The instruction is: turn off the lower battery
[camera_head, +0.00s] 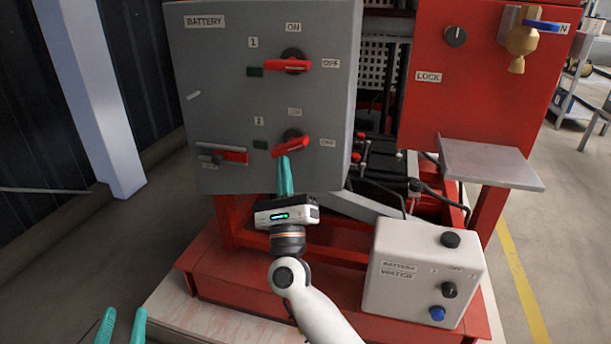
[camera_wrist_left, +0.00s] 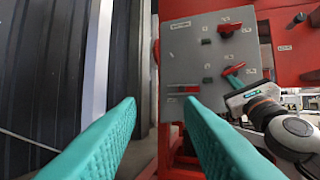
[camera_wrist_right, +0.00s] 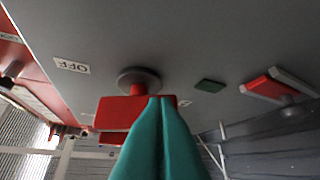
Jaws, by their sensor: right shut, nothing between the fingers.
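The lower battery switch (camera_head: 291,147) is a red handle on a dark round base, on the grey BATTERY panel (camera_head: 220,90). In the head view the handle is near horizontal, its right end tilted up beside the OFF label. My right gripper (camera_head: 285,159) is shut and empty, its teal fingertips just below the handle. In the right wrist view the fingertips (camera_wrist_right: 161,99) overlap the red handle (camera_wrist_right: 113,114); I cannot tell if they touch. My left gripper (camera_head: 125,311) is open and empty, low at the left. In its wrist view the lower switch (camera_wrist_left: 235,69) shows beyond the fingers.
The upper battery switch (camera_head: 288,65) sits above, its red handle about horizontal. A red lever (camera_head: 232,155) is at the panel's lower left. A white control box (camera_head: 412,285) stands low at the right. A grey shelf (camera_head: 490,161) juts out from the red cabinet (camera_head: 430,110).

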